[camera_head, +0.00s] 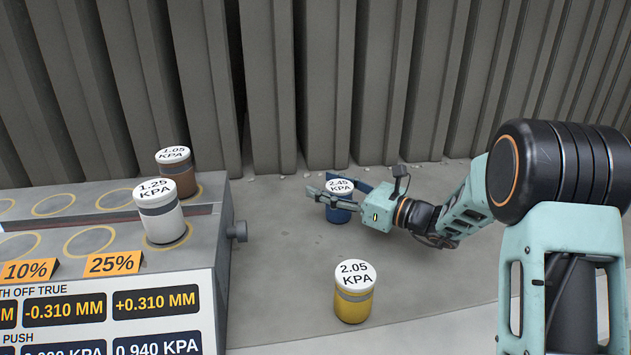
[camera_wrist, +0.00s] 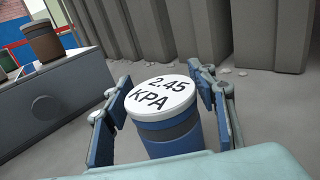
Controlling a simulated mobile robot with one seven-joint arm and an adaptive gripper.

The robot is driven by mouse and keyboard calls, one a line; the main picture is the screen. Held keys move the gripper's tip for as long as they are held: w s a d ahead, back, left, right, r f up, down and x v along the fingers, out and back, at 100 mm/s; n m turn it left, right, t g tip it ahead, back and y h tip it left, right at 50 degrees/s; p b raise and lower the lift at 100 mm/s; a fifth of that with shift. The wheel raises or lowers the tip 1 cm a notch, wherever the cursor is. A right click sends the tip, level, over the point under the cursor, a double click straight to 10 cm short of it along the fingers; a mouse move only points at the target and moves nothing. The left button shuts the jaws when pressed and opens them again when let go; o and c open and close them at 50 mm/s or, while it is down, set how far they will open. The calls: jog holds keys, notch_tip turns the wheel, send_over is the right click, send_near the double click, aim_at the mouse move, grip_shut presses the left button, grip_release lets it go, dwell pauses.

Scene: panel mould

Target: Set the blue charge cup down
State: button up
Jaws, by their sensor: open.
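The blue charge cup (camera_head: 338,214) stands upright on the grey surface, near the ribbed wall. Its white lid reads 2.45 KPA, and its blue body with a dark band shows in the wrist view (camera_wrist: 172,138). My gripper (camera_head: 342,190) is open around the cup. In the wrist view its blue-padded fingers (camera_wrist: 160,86) stand on the left and right sides of the cup. A gap shows on the right; I cannot tell whether the left pad touches. The cup's lower part is hidden by my gripper in the wrist view.
A yellow cup (camera_head: 352,304) marked 2.05 KPA stands nearer the camera. A grey bench (camera_head: 212,245) at left holds a white 1.25 KPA cup (camera_head: 161,215) and a brown 1.05 KPA cup (camera_head: 176,178), among orange rings. The ribbed wall (camera_head: 330,80) closes off the back.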

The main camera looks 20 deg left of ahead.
aim_at(351, 194)
jog(key=p+v, duration=0.1)
jog(key=v, duration=0.7)
jog(key=shift+s+d, duration=0.1)
jog(key=shift+d, duration=0.15)
jog(key=shift+r, duration=0.1)
